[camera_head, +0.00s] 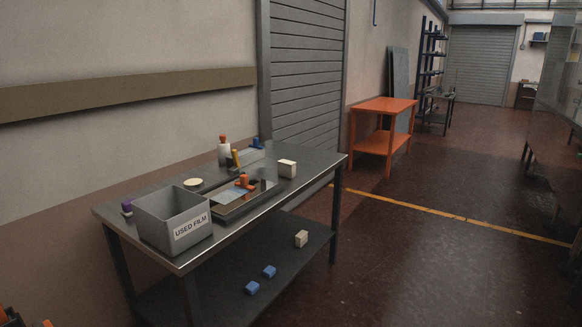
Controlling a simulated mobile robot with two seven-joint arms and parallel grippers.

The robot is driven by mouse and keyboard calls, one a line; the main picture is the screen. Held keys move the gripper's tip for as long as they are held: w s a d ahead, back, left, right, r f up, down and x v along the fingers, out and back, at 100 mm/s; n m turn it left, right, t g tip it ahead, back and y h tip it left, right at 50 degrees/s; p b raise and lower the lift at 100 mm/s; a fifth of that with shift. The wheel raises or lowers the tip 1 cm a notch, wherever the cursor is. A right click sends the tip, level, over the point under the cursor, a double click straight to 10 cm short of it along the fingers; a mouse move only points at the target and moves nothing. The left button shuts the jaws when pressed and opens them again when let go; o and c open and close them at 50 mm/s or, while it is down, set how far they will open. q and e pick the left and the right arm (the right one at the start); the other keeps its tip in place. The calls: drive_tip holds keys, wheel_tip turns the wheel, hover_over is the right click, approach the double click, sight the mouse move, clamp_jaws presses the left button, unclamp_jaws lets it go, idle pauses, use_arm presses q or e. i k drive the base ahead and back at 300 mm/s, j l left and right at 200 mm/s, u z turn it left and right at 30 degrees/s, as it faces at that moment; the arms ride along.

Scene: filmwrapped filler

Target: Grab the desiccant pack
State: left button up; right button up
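A grey metal table (312,160) stands ahead of me at the left. I cannot tell for sure which item is the desiccant pack. A shallow metal tray (238,209) near the table's front edge holds small orange and dark items and a pale flat sheet, too small to make out.
A grey bin (157,222) marked USED FILM stands at the table's left end. A white bottle with an orange cap (224,152) stands behind the tray. The lower shelf holds blue blocks (269,271) and a beige block (301,238). An orange table (384,105) stands farther back. Floor at right is open.

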sight(286, 169)
drive_tip(key=i+l, duration=0.2)
drive_tip(key=i, duration=0.3)
drive_tip(key=i+l, duration=0.25)
drive_tip(key=i, duration=0.25)
drive_tip(key=i+l, duration=0.2)
drive_tip(key=i, duration=0.25)
drive_tip(key=i+l, duration=0.2)
drive_tip(key=i, duration=0.3)
drive_tip(key=l+z, duration=0.05)
